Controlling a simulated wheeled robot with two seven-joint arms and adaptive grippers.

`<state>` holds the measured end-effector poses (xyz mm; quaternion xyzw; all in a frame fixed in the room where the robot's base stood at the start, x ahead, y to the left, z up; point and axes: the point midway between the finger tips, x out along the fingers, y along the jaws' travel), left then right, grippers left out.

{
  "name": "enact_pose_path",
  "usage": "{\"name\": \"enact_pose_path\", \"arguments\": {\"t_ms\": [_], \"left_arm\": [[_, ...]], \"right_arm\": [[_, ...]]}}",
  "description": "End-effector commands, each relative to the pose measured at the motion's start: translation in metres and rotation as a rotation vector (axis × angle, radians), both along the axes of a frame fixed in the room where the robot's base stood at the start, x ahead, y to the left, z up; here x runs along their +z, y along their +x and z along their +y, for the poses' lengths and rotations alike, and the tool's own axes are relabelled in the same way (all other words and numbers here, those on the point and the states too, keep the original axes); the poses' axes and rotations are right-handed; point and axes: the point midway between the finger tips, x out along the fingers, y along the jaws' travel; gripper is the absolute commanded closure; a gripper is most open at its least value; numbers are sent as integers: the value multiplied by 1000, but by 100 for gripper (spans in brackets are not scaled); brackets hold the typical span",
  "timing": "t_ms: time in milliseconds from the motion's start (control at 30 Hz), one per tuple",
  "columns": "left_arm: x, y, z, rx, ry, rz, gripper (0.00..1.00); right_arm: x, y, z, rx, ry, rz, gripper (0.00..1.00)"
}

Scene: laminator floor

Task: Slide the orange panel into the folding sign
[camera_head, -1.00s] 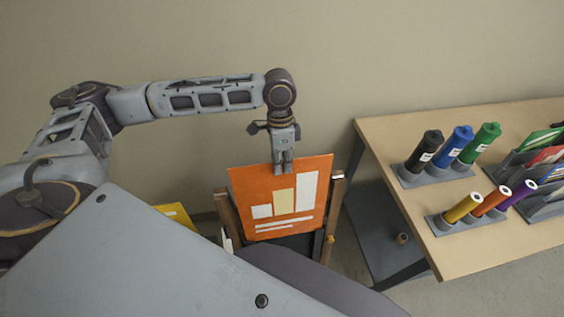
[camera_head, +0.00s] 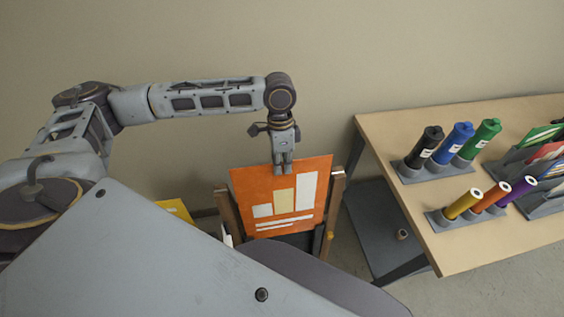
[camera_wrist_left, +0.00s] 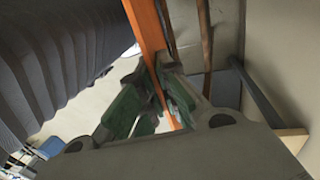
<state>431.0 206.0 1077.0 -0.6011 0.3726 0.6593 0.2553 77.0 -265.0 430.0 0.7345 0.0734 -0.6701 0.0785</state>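The orange panel (camera_head: 285,200) is a flat board with white and pale yellow blocks and lines. In the head view it stands nearly upright between the two wooden side posts of the folding sign (camera_head: 334,205), its top rising above them. My left gripper (camera_head: 284,170) comes from above and is shut on the panel's top edge near the middle. In the left wrist view the panel (camera_wrist_left: 146,28) shows edge-on between the green-padded fingers (camera_wrist_left: 155,105). My right gripper does not show.
A wooden table (camera_head: 400,135) stands to the right, with black, blue, green, yellow, orange and purple rolls in grey holders (camera_head: 437,172) and a rack of coloured sheets (camera_head: 545,160). A grey lower shelf (camera_head: 375,225) is beneath it. A yellow panel (camera_head: 176,210) is left of the sign.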

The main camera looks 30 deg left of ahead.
Motion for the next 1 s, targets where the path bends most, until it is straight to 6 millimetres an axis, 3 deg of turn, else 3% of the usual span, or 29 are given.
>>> {"name": "enact_pose_path", "arguments": {"t_ms": [1000], "left_arm": [[-43,-6,-4,0,1,1,100]], "right_arm": [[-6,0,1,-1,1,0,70]]}}
